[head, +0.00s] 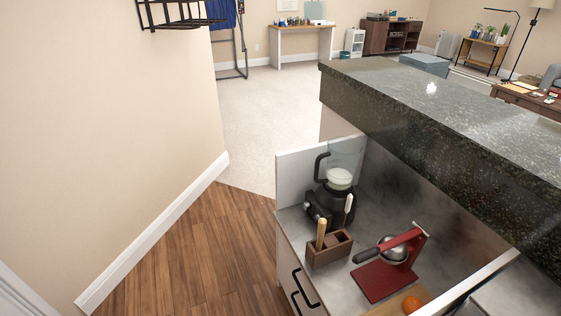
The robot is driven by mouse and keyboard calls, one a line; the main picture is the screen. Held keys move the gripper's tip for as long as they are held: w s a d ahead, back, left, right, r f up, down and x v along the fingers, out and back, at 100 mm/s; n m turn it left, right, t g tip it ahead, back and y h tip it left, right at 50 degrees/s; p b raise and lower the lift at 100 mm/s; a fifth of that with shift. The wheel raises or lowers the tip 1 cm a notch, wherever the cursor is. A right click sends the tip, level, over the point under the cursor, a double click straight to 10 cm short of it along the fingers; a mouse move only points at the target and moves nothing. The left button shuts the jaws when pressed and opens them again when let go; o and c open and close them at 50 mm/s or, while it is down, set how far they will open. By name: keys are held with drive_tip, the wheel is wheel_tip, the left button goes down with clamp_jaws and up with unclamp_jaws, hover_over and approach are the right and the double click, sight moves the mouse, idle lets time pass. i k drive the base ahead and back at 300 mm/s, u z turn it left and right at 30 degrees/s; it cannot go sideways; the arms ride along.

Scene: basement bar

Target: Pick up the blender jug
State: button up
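The blender jug (343,162) is clear, with a black handle on its left side and something pale green-white in its lower part. It stands upright on the black blender base (334,206). The blender is at the far left corner of the grey lower counter, by a white side panel. The lower part of the base is partly hidden by a wooden holder in front. My gripper is not in view.
A red press (385,265) and an orange (411,304) on a board lie nearer. A dark raised bar top (440,105) overhangs on the right. Wooden floor (200,255) at left is clear.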

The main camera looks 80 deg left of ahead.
sight(335, 169)
drive_tip(key=u, duration=2.4)
drive_tip(key=k, duration=0.6)
drive_tip(key=u, duration=0.95)
drive_tip(key=i, duration=1.85)
drive_tip(key=z, duration=1.15)
drive_tip(key=i, duration=0.85)
drive_tip(key=z, duration=0.8)
